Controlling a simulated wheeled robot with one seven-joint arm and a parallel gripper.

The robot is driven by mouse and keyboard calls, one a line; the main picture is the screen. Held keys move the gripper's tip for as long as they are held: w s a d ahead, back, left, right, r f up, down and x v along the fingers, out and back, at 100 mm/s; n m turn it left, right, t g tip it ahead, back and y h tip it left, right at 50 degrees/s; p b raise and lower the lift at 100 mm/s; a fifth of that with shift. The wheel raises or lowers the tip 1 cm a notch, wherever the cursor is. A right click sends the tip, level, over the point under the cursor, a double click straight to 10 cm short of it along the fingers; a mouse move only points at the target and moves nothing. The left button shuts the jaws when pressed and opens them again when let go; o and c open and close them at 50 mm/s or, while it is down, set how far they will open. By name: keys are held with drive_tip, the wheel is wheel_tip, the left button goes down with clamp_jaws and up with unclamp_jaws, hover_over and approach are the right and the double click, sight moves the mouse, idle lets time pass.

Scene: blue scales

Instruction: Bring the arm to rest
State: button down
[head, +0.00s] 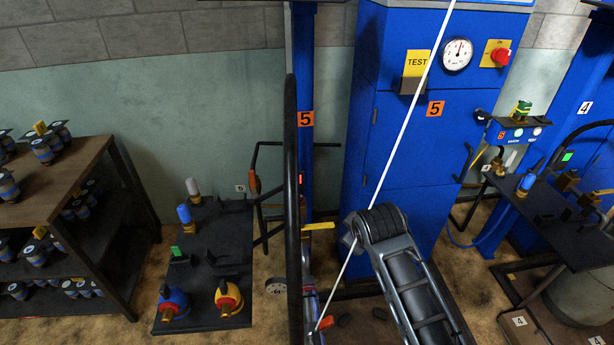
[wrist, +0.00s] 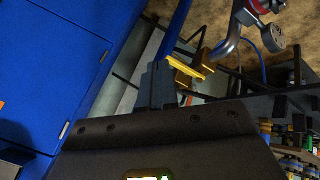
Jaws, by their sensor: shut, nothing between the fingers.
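My gripper (wrist: 157,85) shows in the wrist view, its dark fingers together above its wide dark body. Nothing is held between the fingers. A yellow bar (wrist: 190,70) shows just beyond and to the right of the fingertips; I cannot tell the exact gap. The blue cabinet (wrist: 50,70) fills the left of the wrist view, apart from the fingers. In the head view I cannot make out the fingers for certain.
The blue cabinet (head: 400,150) stands right of centre, with a gauge (head: 457,54) and a red button (head: 501,57). A dark bench (head: 205,250) holds blue and yellow fittings. A shelf (head: 70,170) with several cylinders stands left. Floor shows between them.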

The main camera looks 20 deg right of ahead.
drive_tip(key=s+a+f+m+t+y, duration=0.15)
drive_tip(key=s+a, duration=0.25)
drive_tip(key=s, duration=0.8)
drive_tip(key=s+a+f+t, duration=0.1)
drive_tip(key=s+a+t, duration=0.25)
drive_tip(key=s, duration=0.75)
drive_tip(key=s+a+r+m+t+y, duration=0.1)
drive_tip(key=s+a+r+m+t, duration=0.1)
drive_tip(key=s+r, duration=1.6)
drive_tip(key=shift+s+a+r+m+t, duration=0.3)
drive_tip(key=shift+a+t, duration=0.2)
drive_tip(key=shift+a, duration=0.35)
drive_tip(key=shift+y, duration=0.25)
